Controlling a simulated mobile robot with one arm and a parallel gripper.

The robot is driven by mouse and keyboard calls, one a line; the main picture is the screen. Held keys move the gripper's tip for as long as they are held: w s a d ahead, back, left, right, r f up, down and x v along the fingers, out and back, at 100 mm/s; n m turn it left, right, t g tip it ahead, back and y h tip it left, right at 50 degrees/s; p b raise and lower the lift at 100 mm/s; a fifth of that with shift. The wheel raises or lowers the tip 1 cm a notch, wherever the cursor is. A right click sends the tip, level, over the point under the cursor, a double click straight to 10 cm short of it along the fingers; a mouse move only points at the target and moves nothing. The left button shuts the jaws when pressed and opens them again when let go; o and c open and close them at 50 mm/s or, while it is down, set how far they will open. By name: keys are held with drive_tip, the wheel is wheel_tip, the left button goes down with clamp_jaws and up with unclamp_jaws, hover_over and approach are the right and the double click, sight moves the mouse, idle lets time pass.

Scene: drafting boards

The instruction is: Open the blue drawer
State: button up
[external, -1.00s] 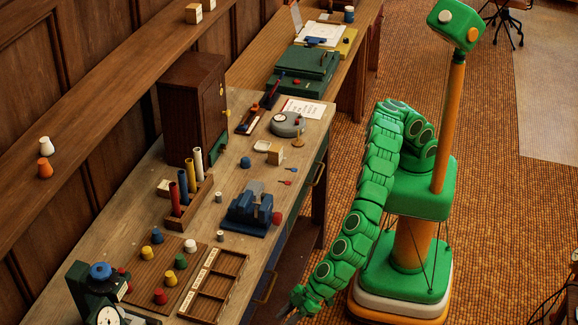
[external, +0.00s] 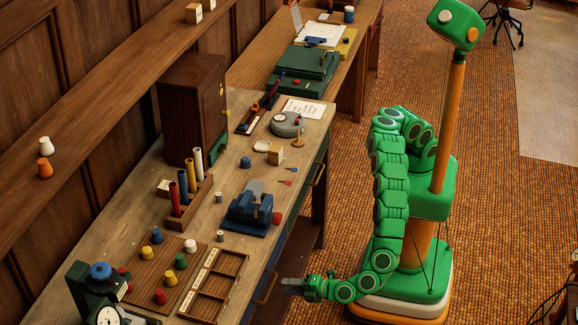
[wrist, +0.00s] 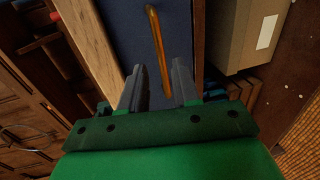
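The blue drawer (wrist: 119,30) shows its dark blue front in the wrist view, with a long brass bar handle (wrist: 156,40) on it. In the external view, the drawer handle (external: 266,288) shows at the bench's front side, and most of the drawer front is hidden by the bench top's edge. My gripper (wrist: 158,85) is open, with one finger on each side of the handle's line. In the external view, my gripper (external: 283,284) points left at the handle, close to it. I cannot tell whether it touches. The drawer looks shut.
The wooden bench top (external: 240,180) above carries a blue vise (external: 250,212), a divided tray (external: 216,285) and several pegs. A green drawer with a handle (external: 318,174) lies farther along. A cardboard-coloured box (wrist: 246,35) is right of the drawer in the wrist view. Carpet behind is clear.

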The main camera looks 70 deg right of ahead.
sight(272, 284)
drive_tip(key=shift+x, duration=3.45)
drive_tip(key=shift+c, duration=0.2)
clamp_jaws()
